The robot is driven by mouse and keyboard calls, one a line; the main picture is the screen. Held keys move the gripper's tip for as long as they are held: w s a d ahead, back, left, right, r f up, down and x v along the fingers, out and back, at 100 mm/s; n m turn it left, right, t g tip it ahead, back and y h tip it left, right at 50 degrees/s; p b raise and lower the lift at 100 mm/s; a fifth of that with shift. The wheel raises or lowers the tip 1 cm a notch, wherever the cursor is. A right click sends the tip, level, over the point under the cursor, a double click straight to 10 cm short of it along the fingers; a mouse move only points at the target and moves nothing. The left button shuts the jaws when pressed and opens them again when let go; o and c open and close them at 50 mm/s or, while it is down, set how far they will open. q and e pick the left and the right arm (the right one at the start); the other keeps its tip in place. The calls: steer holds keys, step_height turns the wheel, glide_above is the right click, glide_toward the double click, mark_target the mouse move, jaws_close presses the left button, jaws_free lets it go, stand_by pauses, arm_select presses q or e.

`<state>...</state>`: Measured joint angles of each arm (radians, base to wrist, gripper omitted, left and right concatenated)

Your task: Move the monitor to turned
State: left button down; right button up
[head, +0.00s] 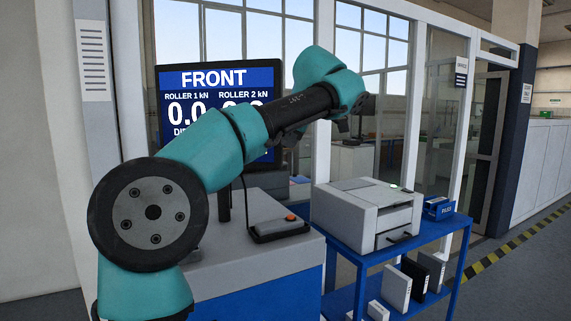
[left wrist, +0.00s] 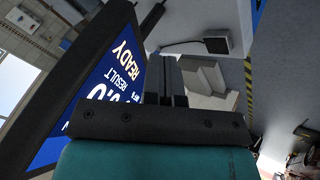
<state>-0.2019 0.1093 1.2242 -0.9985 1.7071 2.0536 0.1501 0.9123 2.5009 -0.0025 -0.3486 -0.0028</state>
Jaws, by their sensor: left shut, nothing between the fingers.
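The monitor (head: 215,78) stands at the left in the head view, with its blue screen reading FRONT facing me. My left arm crosses in front of it and hides the lower part of the screen. A dark post (head: 224,205) shows below it. In the left wrist view the monitor (left wrist: 112,85) fills the left side at a slant, with READY and RESULT on its screen. My left gripper (left wrist: 165,62) is shut and empty, close beside the monitor's dark edge; I cannot tell whether they touch. My right gripper is in neither view.
The monitor stands over a grey-topped cabinet (head: 262,212). A small box with an orange button (head: 280,228) lies on it. To the right, a blue cart (head: 350,257) carries a grey printer (head: 367,212) and a blue box (head: 438,207). Floor on the far right is clear.

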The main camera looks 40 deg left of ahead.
arm_select(q)
steer(key=w+a+f, duration=0.4)
steer(key=a+f, duration=0.4)
steer(key=shift+w, duration=0.4)
stand_by(0.5)
steer(key=shift+a, duration=0.15)
